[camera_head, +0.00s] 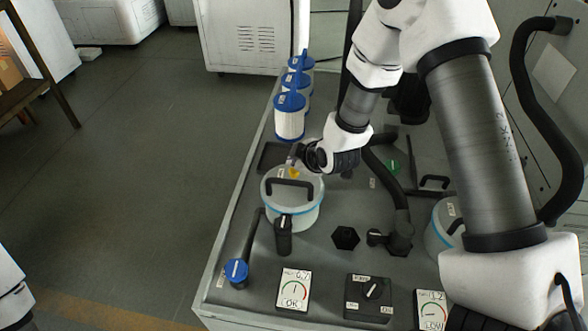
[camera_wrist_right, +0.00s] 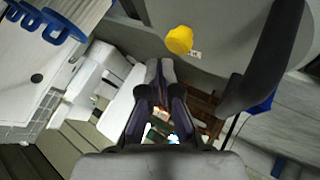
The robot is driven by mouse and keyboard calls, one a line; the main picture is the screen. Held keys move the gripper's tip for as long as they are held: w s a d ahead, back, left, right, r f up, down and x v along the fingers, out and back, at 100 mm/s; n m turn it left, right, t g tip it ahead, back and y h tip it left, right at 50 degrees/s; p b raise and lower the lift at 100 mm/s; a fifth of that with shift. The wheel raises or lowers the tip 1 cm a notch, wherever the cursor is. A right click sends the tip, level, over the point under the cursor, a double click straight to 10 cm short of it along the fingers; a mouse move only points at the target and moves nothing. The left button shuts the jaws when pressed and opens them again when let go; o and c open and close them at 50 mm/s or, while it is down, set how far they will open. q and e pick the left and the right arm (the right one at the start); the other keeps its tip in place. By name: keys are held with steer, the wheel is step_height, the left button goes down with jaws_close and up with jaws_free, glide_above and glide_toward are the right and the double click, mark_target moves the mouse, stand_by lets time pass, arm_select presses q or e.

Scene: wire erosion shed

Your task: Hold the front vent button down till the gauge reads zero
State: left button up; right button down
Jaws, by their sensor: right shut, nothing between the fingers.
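A yellow vent button (camera_head: 293,173) sits on the grey lid of the left canister (camera_head: 291,215), beside its black handle (camera_head: 290,187). It also shows in the right wrist view (camera_wrist_right: 179,40), uncovered. My right gripper (camera_head: 293,159) is shut and empty, its fingertips close to the button. In the wrist view the shut fingertips (camera_wrist_right: 160,66) appear beside the button, with a gap between them. A gauge (camera_head: 294,290) on the panel in front shows 0.7 and OK. A second gauge (camera_head: 431,310) shows 1.2 and LOW. My left gripper is out of view.
Blue-and-white filter cartridges (camera_head: 291,115) stand behind the canister. A black lever (camera_head: 284,235), a blue-ended valve handle (camera_head: 237,270) and a knob box (camera_head: 370,298) are in front. A second canister (camera_head: 440,238) is partly hidden by my right arm. Open floor lies left.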

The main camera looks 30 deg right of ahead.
stand_by(0.4)
steer(key=shift+f, duration=0.4)
steer(key=shift+f+b, duration=0.5)
steer(key=shift+f, duration=0.05)
stand_by(2.0)
stand_by(0.8)
steer(key=shift+r+p, duration=0.9)
steer(key=shift+r, duration=0.1)
step_height(320, 180, up, 5)
steer(key=p, duration=0.4)
steer(key=shift+p, duration=0.35)
